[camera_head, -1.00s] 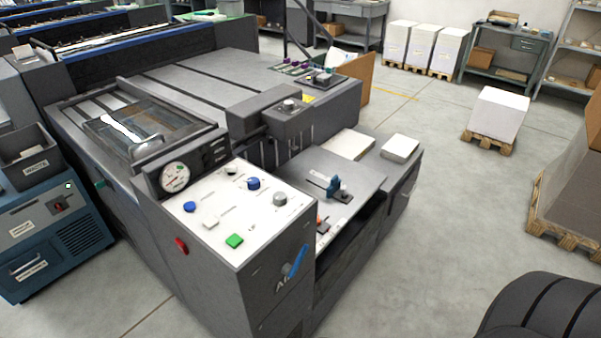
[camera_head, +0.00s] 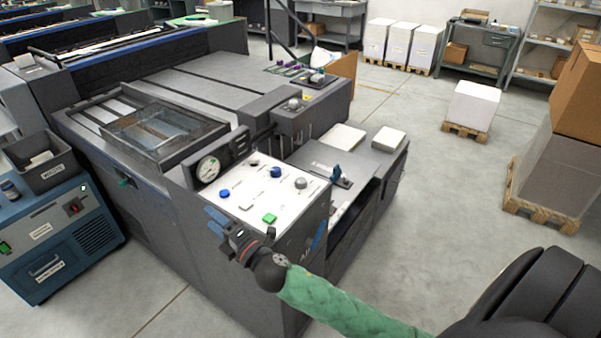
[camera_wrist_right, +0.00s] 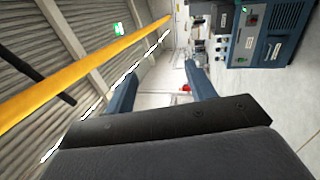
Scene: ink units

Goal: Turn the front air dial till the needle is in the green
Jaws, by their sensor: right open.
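A round white gauge (camera_head: 208,168) stands at the rear left of the white control panel (camera_head: 236,218); a green mark shows on its face, but the needle is too small to read against it. The panel bears a left blue knob (camera_head: 224,193), a rear blue knob (camera_head: 275,172), a grey knob (camera_head: 301,183) and a green button (camera_head: 269,218). I cannot read which is the front air dial. My right gripper (camera_head: 210,219) is by the panel's front left edge, apart from the knobs. Its blue fingers are spread and empty in the right wrist view (camera_wrist_right: 160,68). My left gripper is out of view.
The dark press (camera_head: 150,205) extends behind and left of the panel. A blue cabinet (camera_head: 65,240) with a grey bin (camera_head: 45,170) stands at left. The floor (camera_head: 430,210) at right is open.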

